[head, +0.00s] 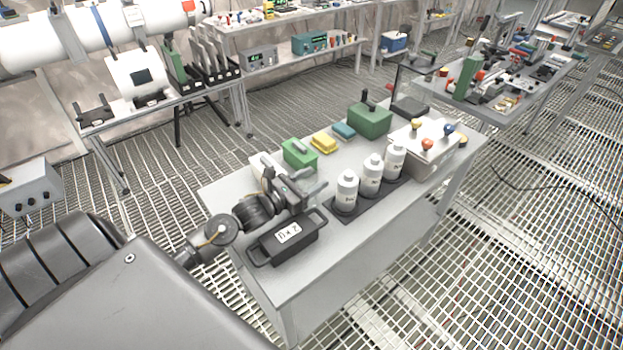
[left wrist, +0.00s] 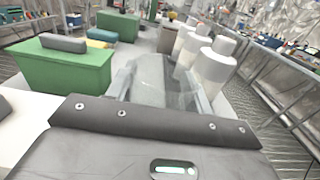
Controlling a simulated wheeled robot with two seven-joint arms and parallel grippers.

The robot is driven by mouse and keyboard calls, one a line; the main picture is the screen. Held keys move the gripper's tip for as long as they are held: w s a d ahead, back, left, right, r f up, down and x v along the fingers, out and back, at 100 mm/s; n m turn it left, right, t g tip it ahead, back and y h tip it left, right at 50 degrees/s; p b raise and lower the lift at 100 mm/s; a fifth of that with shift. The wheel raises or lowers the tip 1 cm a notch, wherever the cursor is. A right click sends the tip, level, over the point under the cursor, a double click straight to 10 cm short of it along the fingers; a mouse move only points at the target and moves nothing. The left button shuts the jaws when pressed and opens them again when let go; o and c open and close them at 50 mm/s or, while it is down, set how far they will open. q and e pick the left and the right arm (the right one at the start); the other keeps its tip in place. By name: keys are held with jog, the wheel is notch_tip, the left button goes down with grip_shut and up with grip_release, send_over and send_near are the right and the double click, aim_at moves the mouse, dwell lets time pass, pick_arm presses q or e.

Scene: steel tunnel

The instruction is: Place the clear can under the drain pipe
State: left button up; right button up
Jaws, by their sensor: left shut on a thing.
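My left gripper (head: 306,193) is over the near part of the grey table and shut on the clear can (head: 317,188). In the left wrist view the can (left wrist: 163,82) is a see-through shape between the fingers, and the table shows through it. I cannot tell whether its base touches the table. A thin dark bent pipe (head: 397,78) rises at the table's far end, beside a dark flat block (head: 409,107); it may be the drain pipe, but no label shows. The can is well apart from it. My right gripper is not in view.
White bottles (head: 371,178) stand on a dark tray right of the gripper. A black case (head: 287,238) lies in front. Green (head: 299,155), yellow (head: 324,143) and teal (head: 344,131) items and a larger green box (head: 370,121) line the back. A white box with coloured knobs (head: 424,150) stands right.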

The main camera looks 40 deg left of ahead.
pick_arm(q)
jog(key=shift+f, duration=0.2)
jog(key=o, duration=1)
jog(key=shift+o, duration=0.2)
jog(key=shift+r, duration=0.2)
